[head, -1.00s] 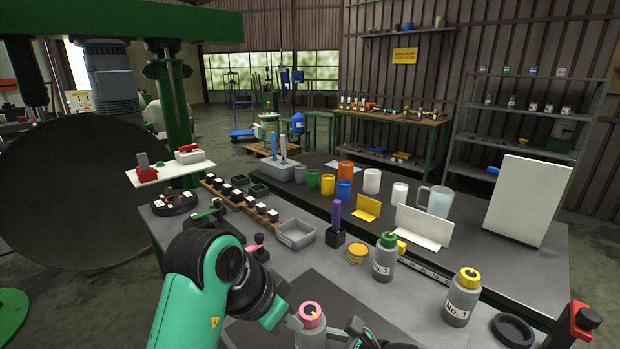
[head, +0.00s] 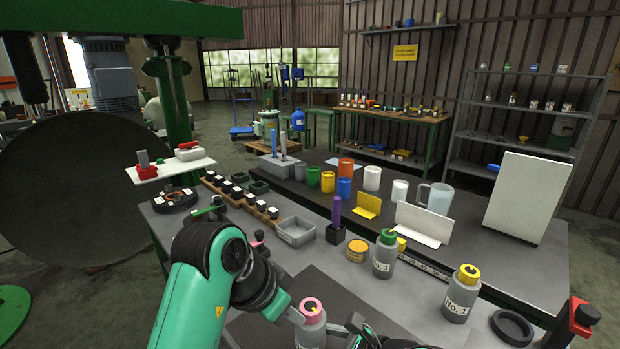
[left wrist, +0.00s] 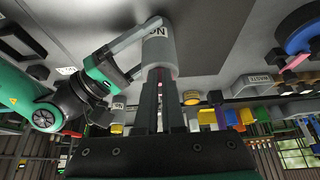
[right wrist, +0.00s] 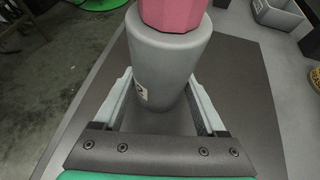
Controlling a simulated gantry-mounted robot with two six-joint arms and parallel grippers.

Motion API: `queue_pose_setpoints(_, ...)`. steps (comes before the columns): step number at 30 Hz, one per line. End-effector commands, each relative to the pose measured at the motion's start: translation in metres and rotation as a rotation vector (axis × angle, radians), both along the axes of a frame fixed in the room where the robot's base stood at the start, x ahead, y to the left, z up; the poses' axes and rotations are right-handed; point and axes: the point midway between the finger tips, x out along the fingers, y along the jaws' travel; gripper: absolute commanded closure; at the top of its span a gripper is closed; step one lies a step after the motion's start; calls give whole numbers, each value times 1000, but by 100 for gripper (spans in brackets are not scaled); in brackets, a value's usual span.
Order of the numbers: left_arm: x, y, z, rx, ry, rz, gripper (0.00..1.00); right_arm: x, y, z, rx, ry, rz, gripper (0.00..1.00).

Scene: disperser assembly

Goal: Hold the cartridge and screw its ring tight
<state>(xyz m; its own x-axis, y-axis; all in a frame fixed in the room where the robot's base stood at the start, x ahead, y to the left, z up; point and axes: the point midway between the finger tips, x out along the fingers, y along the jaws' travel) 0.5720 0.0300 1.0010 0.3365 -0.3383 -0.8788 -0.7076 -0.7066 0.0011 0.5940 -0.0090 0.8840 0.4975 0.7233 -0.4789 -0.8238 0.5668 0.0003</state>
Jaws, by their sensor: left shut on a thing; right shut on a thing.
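The grey cartridge (head: 311,334) stands at the bottom middle of the head view with a pink ring (head: 312,308) on its top. My left gripper (head: 298,315) is shut on the ring from the left. In the left wrist view a little pink shows between its dark fingers (left wrist: 160,100), and the cartridge body (left wrist: 158,52) lies beyond them. My right gripper (right wrist: 158,100) is shut on the cartridge body (right wrist: 165,62), one finger on each side, below the pink ring (right wrist: 173,12). The thread under the ring is hidden.
A dark mat (head: 290,275) lies around the cartridge. A green-capped bottle No. 3 (head: 384,262) and a yellow-capped bottle No. 1 (head: 460,300) stand to the right. A grey bin (head: 295,232) and a purple-handled tool (head: 336,215) stand behind.

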Motion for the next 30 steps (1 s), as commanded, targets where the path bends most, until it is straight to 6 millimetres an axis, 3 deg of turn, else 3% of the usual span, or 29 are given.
queue_pose_setpoints(16,-5,6,3,-2,-5,1,100,-1,2,-1,0,1,6,100)
queue_pose_setpoints(30,-5,6,59,-1,-3,1,100,-1,1,-1,0,2,4,100)
